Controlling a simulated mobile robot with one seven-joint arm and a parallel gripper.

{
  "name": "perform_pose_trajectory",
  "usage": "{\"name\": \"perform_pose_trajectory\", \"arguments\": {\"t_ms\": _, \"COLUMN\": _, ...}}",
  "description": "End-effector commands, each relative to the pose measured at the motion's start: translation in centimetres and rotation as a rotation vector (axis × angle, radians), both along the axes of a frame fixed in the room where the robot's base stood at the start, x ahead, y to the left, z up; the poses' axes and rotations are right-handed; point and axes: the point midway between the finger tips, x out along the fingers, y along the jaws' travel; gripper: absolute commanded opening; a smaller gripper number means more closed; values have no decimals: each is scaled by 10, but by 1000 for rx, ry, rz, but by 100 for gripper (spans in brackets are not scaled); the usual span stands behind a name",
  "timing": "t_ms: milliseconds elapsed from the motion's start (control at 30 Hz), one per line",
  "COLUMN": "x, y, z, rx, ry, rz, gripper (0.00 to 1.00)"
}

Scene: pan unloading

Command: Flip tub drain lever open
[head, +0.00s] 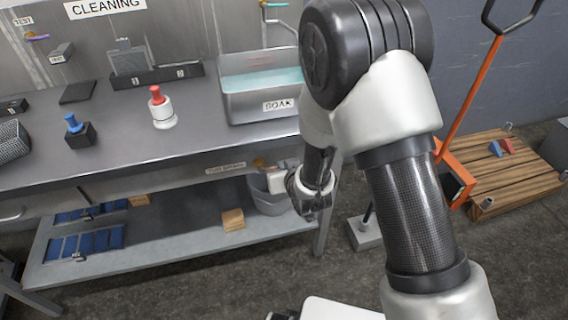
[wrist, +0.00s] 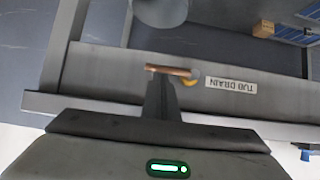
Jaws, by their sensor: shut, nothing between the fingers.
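The tub drain lever shows in the wrist view as a copper-coloured bar (wrist: 168,70) with a small yellow part beside it, next to the upside-down TUB DRAIN label (wrist: 231,85). In the head view the lever (head: 259,163) is a small orange spot at the bench's front edge, right of the label (head: 226,168), under the soak tub (head: 262,105). My gripper (wrist: 160,84) is shut and empty, its fingertips right at the bar; I cannot tell whether they touch it. My arm partly hides this area in the head view.
A grey bucket (head: 270,201) stands on the lower shelf below the drain, beside a wooden block (head: 233,219). Red (head: 155,96) and blue (head: 72,124) knobbed items stand on the bench. A wooden pallet (head: 488,178) lies on the floor at right.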

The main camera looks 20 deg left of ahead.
Motion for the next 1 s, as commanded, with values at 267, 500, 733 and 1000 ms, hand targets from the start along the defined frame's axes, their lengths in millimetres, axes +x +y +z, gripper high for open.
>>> {"name": "perform_pose_trajectory", "arguments": {"t_ms": 267, "x": 0, "y": 0, "z": 0, "rx": 1, "ry": -1, "rz": 0, "gripper": 0}}
{"name": "perform_pose_trajectory", "arguments": {"t_ms": 500, "x": 1, "y": -2, "z": -3, "rx": 21, "ry": 11, "rz": -2, "gripper": 0}}
{"name": "perform_pose_trajectory", "arguments": {"t_ms": 733, "x": 2, "y": -3, "z": -5, "rx": 56, "ry": 33, "rz": -1, "gripper": 0}}
{"name": "perform_pose_trajectory", "arguments": {"t_ms": 1000, "x": 3, "y": -4, "z": -8, "rx": 94, "ry": 57, "rz": -2, "gripper": 0}}
